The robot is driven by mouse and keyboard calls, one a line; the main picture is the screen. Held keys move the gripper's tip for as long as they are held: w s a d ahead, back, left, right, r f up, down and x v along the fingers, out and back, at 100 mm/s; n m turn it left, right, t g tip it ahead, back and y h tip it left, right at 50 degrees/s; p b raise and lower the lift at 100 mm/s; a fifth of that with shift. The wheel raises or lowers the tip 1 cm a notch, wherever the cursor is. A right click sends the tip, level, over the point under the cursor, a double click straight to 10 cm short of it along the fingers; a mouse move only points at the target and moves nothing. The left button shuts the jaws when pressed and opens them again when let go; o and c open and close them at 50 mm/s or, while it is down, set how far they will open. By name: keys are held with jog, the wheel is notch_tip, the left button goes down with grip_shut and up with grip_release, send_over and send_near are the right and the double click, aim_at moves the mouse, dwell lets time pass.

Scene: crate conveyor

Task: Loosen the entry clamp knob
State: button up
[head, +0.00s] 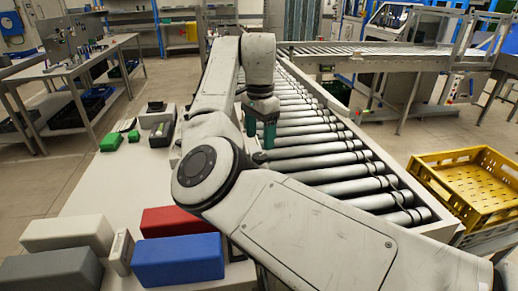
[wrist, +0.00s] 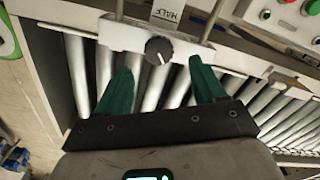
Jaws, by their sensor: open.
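A dark round knob (wrist: 158,50) with a pale pointer line sits on a whitish bar (wrist: 130,36) across the rollers in the wrist view. A card reading "HALF" (wrist: 167,12) is just above it. My gripper (wrist: 160,66) is open and empty, with one green finger to each side of the knob's position in the picture. The fingertips appear short of the knob; contact cannot be seen. In the head view my gripper (head: 260,138) points down over the conveyor's left side. I cannot make out the knob there.
The roller conveyor (head: 330,158) runs away from me, with a yellow crate (head: 480,190) at right. Red (head: 175,220), blue (head: 178,262), white and grey blocks lie on the left table. A panel with red and green buttons (wrist: 290,18) is at upper right.

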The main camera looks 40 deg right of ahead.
aim_at(260, 156)
jog(key=shift+f, duration=2.65)
jog(key=shift+s, duration=0.1)
jog(key=shift+c, duration=0.3)
jog(key=c, duration=1)
jog(key=shift+r, duration=0.1)
